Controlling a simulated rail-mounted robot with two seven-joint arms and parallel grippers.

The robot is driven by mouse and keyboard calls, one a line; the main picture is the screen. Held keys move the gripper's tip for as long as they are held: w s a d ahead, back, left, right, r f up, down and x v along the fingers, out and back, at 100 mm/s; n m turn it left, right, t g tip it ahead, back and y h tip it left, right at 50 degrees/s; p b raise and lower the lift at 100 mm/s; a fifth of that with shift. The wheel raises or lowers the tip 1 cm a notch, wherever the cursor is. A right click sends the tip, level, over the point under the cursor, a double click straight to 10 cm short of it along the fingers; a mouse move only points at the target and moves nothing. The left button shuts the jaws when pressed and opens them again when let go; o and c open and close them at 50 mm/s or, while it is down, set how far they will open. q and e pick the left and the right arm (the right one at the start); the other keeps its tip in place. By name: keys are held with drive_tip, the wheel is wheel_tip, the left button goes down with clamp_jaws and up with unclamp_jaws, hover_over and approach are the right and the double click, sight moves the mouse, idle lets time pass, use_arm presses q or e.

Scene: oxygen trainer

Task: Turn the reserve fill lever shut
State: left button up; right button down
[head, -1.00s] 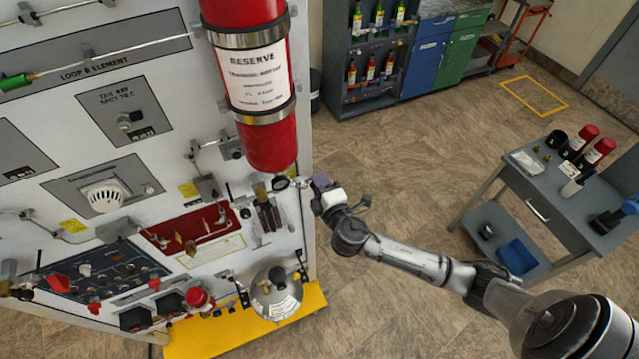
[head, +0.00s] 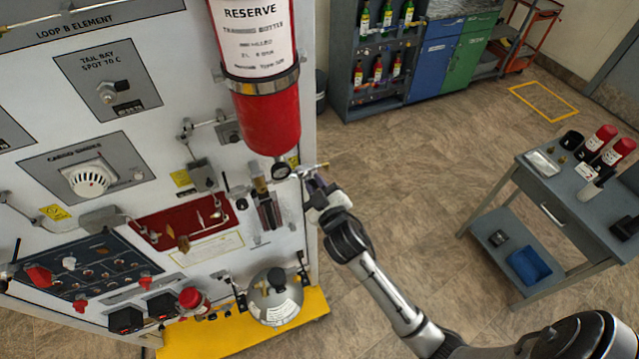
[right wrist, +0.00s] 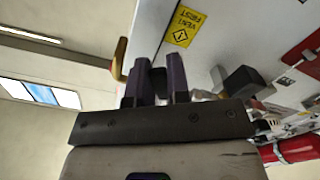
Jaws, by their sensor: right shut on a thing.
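The red reserve bottle (head: 268,120) hangs on the white panel, with a small round gauge (head: 281,170) under it. My right gripper (head: 314,186) is at the panel's right edge, just below this stem. In the right wrist view its two purple fingers (right wrist: 159,82) are shut on a dark piece between them, which I take as the lever's handle. The fingers hide most of it. A brass curved part (right wrist: 120,62) shows just left of the fingers. My left gripper is not in view.
A yellow "vent first" label (right wrist: 181,27) is on the panel near the fingers. A silver round vessel (head: 275,298) stands on the yellow base (head: 205,340) below. A grey cart (head: 555,205) stands at right; the floor between is clear.

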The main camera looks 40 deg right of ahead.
drive_tip(key=m, duration=0.1)
drive_tip(key=a+m, duration=0.1)
drive_tip(key=m, duration=0.1)
drive_tip(key=shift+w+a+f, duration=0.1)
drive_tip(key=shift+w+f, duration=0.1)
drive_tip(key=shift+w+a+m, duration=0.1)
drive_tip(key=shift+a+m, duration=0.15)
drive_tip(key=shift+m, duration=0.5)
drive_tip(key=shift+w+a+m, duration=0.1)
drive_tip(key=shift+a+m, duration=0.1)
drive_tip(key=shift+m, duration=0.55)
drive_tip(key=c, duration=1.1)
unclamp_jaws()
